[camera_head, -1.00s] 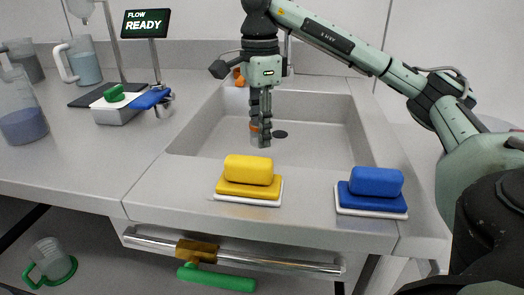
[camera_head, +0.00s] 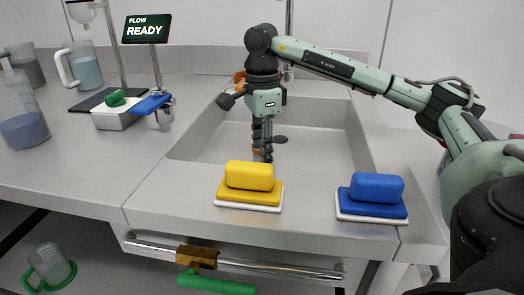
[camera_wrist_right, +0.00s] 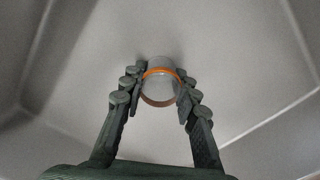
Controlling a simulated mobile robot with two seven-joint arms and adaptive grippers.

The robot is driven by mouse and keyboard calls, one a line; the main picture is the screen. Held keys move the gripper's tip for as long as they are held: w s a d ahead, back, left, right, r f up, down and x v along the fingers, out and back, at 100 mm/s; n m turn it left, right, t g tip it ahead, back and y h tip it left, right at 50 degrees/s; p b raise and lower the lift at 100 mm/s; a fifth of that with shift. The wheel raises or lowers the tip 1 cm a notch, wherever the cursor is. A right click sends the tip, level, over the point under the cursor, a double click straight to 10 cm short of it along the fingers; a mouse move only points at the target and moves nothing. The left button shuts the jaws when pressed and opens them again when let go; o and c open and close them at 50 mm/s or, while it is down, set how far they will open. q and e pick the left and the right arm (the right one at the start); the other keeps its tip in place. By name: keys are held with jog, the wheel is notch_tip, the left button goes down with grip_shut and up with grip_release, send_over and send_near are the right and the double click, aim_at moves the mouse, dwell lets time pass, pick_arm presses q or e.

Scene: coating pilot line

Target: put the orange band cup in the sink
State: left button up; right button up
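The sink (camera_head: 325,135) is a grey basin set in the counter, with a dark drain in its floor. My right gripper (camera_head: 262,152) reaches down into it, fingers pointing down. In the right wrist view the fingers of my right gripper (camera_wrist_right: 160,88) lie on both sides of the orange band cup (camera_wrist_right: 159,86), a small grey cup with an orange band, and appear shut on it. In the head view the cup (camera_head: 257,154) is mostly hidden by the fingers. I cannot tell whether its base touches the sink floor. My left gripper is not in view.
A yellow sponge (camera_head: 249,176) and a blue sponge (camera_head: 377,188) sit on the sink's front ledge. On the left counter are a small box (camera_head: 116,117) with a green item, a READY sign (camera_head: 147,28) and several jugs. A cup with a green handle (camera_head: 50,264) lies below.

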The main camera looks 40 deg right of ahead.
jog(key=o, duration=0.4)
jog(key=shift+c, duration=0.2)
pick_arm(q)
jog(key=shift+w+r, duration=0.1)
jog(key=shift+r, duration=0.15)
pick_arm(e)
jog(key=shift+r, duration=0.25)
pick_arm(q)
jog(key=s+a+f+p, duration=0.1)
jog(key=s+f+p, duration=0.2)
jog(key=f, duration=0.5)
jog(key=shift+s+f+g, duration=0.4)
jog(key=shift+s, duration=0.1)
pick_arm(e)
notch_tip(320, 180, up, 12)
jog(key=shift+f, duration=0.1)
